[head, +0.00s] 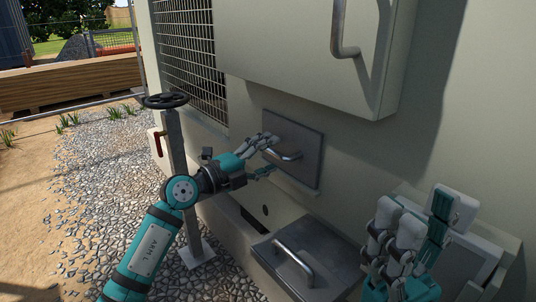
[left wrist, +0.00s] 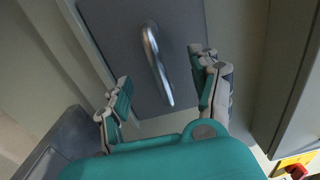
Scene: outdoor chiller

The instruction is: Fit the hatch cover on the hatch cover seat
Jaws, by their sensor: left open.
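A dark grey square plate with a bar handle, seemingly the hatch cover (head: 302,140), stands upright against the pale wall. In the left wrist view the plate (left wrist: 184,45) fills the upper middle. My left gripper (head: 268,155) is open at its handle (head: 288,156). In the left wrist view, the handle (left wrist: 154,60) shows between my spread fingers (left wrist: 165,75); I see no clear grip on it. A second grey plate with a handle (head: 318,265) lies below on a pale trough. I cannot tell which part is the seat. My right gripper (head: 425,212) is open, empty, at lower right.
A pale box with a large handle (head: 300,40) juts out above. A black handwheel on a post (head: 172,160) with a red lever stands left, close to my left arm. The trough (head: 226,222) runs along the wall foot. A grille (head: 190,50) is behind. Gravel lies left.

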